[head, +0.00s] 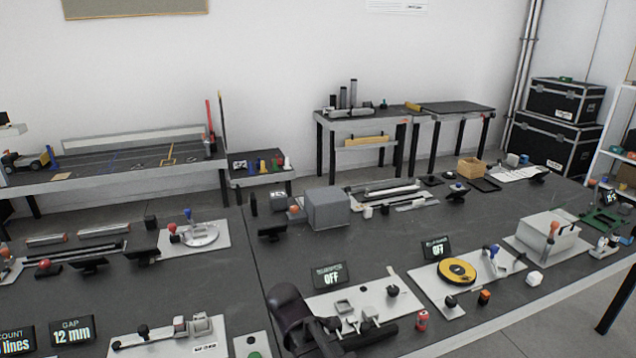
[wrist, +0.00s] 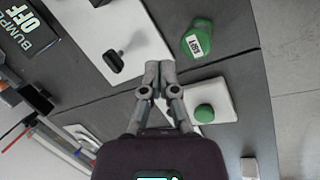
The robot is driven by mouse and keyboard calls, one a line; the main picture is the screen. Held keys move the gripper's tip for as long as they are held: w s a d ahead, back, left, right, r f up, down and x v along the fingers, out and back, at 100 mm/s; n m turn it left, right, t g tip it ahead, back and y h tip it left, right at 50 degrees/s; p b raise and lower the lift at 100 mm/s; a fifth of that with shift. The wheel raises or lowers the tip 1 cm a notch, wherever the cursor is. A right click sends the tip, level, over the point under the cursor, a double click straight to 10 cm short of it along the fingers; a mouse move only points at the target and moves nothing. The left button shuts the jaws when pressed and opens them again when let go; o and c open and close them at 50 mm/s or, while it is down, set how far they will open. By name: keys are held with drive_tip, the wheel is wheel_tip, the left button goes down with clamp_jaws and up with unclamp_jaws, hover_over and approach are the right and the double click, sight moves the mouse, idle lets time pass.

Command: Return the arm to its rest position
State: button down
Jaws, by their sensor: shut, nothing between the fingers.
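My gripper (wrist: 160,72) shows in the wrist view with its two grey fingers together and nothing between them. It is above the dark bench top. In the head view, part of my dark arm reaches in at the bottom centre, and I cannot clearly tell the fingertips there. In the wrist view, a green button (wrist: 204,113) on a white plate lies just right of the fingers. A green labelled piece (wrist: 198,40) lies up and to the right of the fingertips. I cannot tell the exact height of the gripper above the bench.
In the head view, a plate with a yellow disc (head: 456,271), a red can (head: 422,319) and an OFF display (head: 331,276) stand near my arm. A grey box (head: 327,208) sits farther back. The bench left of that box has some bare room.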

drive_tip(key=s+d+r+m+g+y+p, duration=0.1)
drive_tip(key=s+d+m, duration=0.1)
drive_tip(key=d+m, duration=0.6)
drive_tip(key=s+d+r+m+g+y+p, duration=0.1)
drive_tip(key=s+d+m+g+p, duration=0.1)
drive_tip(key=d+m, duration=0.5)
drive_tip(key=d, duration=0.6)
drive_tip(key=shift+s+m, duration=0.25)
drive_tip(key=shift+m, duration=0.15)
